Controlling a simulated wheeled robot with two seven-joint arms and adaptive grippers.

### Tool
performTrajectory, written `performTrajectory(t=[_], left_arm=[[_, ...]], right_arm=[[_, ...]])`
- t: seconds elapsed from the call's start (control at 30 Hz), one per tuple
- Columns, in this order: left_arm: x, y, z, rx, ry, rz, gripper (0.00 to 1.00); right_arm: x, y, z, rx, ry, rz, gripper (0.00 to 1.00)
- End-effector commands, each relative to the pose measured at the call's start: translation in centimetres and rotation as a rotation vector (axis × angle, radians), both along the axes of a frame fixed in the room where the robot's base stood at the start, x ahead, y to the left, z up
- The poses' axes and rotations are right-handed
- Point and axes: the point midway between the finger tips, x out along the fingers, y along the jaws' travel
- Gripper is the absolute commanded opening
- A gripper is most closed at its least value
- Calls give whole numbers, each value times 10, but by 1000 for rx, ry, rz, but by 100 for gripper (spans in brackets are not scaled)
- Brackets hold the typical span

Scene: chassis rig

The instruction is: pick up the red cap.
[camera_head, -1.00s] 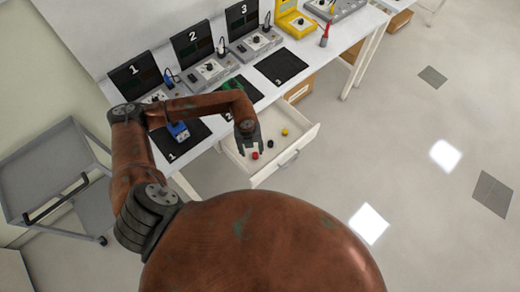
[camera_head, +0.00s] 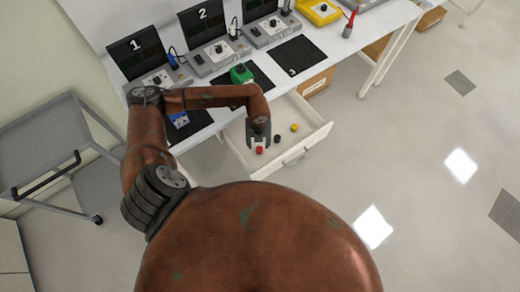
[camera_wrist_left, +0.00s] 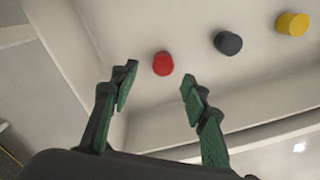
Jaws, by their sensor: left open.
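The red cap (camera_head: 259,150) lies on the floor of the open white drawer (camera_head: 240,160). In the left wrist view the red cap (camera_wrist_left: 163,63) shows just beyond the fingertips, between the lines of the two fingers. My left gripper (camera_head: 259,142) is over the drawer, close to the cap. In the left wrist view my left gripper (camera_wrist_left: 157,80) is open and empty, its green-padded fingers spread apart. My right gripper is not in view.
A black cap (camera_wrist_left: 228,42) and a yellow cap (camera_wrist_left: 292,24) lie in the drawer to the right of the red one. The drawer walls stand around them. The workbench (camera_head: 330,55) with numbered stations is behind. A grey cart (camera_head: 45,140) stands at left.

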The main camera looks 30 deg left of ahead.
Motion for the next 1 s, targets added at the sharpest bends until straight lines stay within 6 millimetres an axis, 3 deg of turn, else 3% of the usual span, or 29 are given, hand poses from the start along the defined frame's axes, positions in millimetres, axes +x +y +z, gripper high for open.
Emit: performTrajectory(t=[0.3, 0.53, 1.0], left_arm=[[3, -4, -44, -1, 3, -2, 42], [3, -4, -46, -1, 0, -2, 42], [3, -4, -45, -1, 1, -2, 13]], right_arm=[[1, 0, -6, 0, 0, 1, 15], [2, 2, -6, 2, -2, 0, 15], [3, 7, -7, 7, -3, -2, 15]])
